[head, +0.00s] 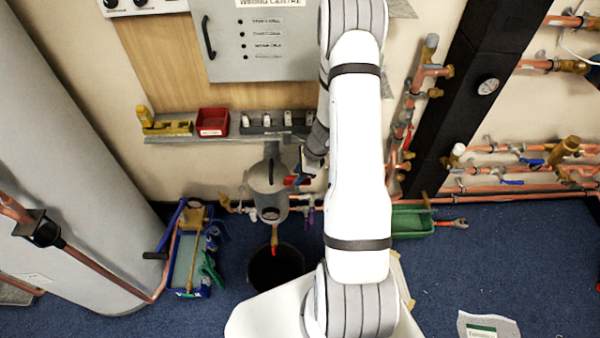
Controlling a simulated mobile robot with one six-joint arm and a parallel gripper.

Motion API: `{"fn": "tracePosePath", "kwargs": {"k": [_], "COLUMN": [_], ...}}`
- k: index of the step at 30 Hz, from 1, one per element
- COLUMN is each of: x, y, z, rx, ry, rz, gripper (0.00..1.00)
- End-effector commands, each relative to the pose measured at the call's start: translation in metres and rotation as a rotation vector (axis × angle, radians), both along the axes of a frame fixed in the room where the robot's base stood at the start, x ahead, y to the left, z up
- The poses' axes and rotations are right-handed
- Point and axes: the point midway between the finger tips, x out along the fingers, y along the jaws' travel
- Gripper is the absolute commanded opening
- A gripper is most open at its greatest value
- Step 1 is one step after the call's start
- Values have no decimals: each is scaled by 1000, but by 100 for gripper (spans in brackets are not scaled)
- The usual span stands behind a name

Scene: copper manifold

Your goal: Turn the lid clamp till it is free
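A small red part (291,181), which may be the lid clamp, shows at the vessel's right edge. My gripper (302,172) is at that right side, close to the red part. It is small and partly hidden by my own wrist, so I cannot tell whether its fingers touch the red part or are open or shut.
A black bucket (275,268) stands below the vessel. Copper pipes (500,190) run along the right wall. A shelf (230,138) with a red bin (212,121) is above. A blue tool tray (190,250) and a green tray (411,221) are on the floor.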

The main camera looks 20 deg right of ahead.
Motion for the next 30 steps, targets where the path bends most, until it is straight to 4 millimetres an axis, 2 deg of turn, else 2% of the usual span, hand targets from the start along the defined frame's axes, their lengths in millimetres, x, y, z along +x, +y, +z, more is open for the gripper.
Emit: {"fn": "tracePosePath", "kwargs": {"k": [6, 19, 22, 23, 30], "x": [0, 0, 0, -1, 0], "y": [0, 0, 0, -6, -1], "z": [0, 0, 0, 0, 0], "rx": [0, 1, 1, 1, 0], "ry": [-1, 0, 1, 0, 0], "rz": [0, 0, -1, -4, 23], "gripper": [34, 0, 0, 0, 0]}}
